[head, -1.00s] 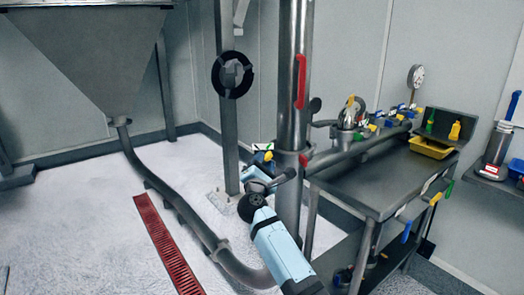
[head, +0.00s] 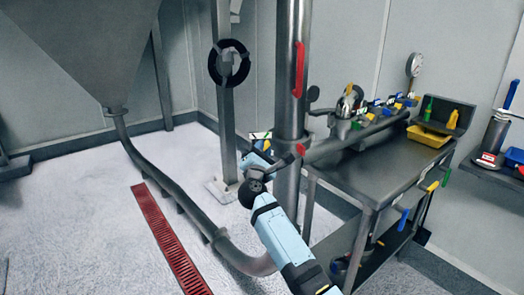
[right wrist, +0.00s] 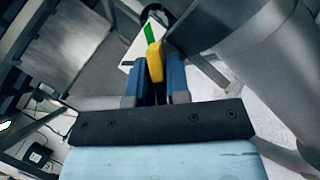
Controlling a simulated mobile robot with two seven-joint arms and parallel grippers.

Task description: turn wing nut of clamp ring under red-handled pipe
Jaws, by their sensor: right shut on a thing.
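The vertical steel pipe (head: 287,115) carries a red handle (head: 299,68) on its upper part. The clamp ring (head: 291,139) sits around it below the handle, with a small red part on its right. My right gripper (head: 262,146) is at the left side of the pipe, by the ring. My left gripper is not in view.
A white plate with a green stripe (right wrist: 149,32) is just beyond the fingers. A steel bench (head: 375,180) with a yellow tray (head: 430,137) stands to the right. A hopper (head: 85,50) with a curved floor pipe (head: 160,180) and a red floor grate (head: 170,240) are left.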

